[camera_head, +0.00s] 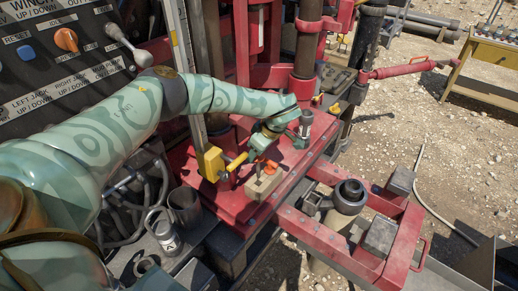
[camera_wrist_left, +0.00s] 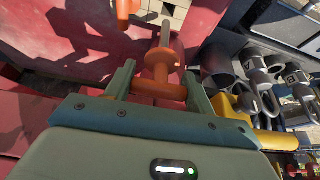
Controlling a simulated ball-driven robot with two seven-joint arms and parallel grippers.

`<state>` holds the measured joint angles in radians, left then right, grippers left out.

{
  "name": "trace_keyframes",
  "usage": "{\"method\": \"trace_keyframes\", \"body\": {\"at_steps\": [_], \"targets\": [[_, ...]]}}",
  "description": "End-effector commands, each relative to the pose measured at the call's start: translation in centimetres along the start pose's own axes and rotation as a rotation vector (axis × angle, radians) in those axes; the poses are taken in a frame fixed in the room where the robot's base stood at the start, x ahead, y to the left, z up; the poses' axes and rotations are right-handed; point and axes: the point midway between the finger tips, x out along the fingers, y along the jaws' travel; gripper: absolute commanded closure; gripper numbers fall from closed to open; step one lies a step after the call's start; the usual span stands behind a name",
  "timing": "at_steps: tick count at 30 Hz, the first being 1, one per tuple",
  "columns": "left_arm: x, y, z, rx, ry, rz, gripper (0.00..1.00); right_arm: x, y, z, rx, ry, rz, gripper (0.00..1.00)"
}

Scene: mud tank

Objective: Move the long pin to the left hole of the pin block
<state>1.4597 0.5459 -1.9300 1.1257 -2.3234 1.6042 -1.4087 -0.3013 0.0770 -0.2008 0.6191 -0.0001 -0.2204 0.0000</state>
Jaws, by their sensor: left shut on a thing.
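The long pin (camera_wrist_left: 162,68) has an orange collared body and a thin grey tip. It sits between the fingers of my left gripper (camera_wrist_left: 158,82) in the left wrist view, and the gripper is shut on it. The pale pin block (camera_head: 263,186) stands on the red deck below my left gripper (camera_head: 262,148) in the head view. It also shows at the top edge of the left wrist view (camera_wrist_left: 167,13), just beyond the pin's tip. I cannot tell whether they touch. Another orange piece (camera_wrist_left: 125,9) is beside the block there. The block's holes are not clear. My right gripper is not in view.
A yellow box (camera_head: 210,163) stands left of the block on the red deck (camera_head: 232,205). A red upright column and a dark pipe (camera_head: 306,55) rise behind. A control panel (camera_head: 55,55) is at the left. A red frame with a dark round fitting (camera_head: 350,193) lies at the right.

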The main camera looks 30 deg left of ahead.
Motion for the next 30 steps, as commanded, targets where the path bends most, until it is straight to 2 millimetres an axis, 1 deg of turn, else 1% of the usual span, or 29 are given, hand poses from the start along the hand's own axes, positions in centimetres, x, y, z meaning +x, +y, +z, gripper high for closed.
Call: {"method": "trace_keyframes", "body": {"at_steps": [1, 21, 30], "targets": [[0.5, 0.0, 0.2, 0.000, 0.000, -0.001, 0.72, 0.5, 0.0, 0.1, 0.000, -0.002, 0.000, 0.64], [4.3, -0.1, 1.8, -0.002, -0.001, -0.003, 0.72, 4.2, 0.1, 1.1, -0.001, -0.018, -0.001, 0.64], [5.7, 0.0, 2.4, -0.001, 0.000, -0.002, 0.72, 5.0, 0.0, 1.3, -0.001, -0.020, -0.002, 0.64]]}}
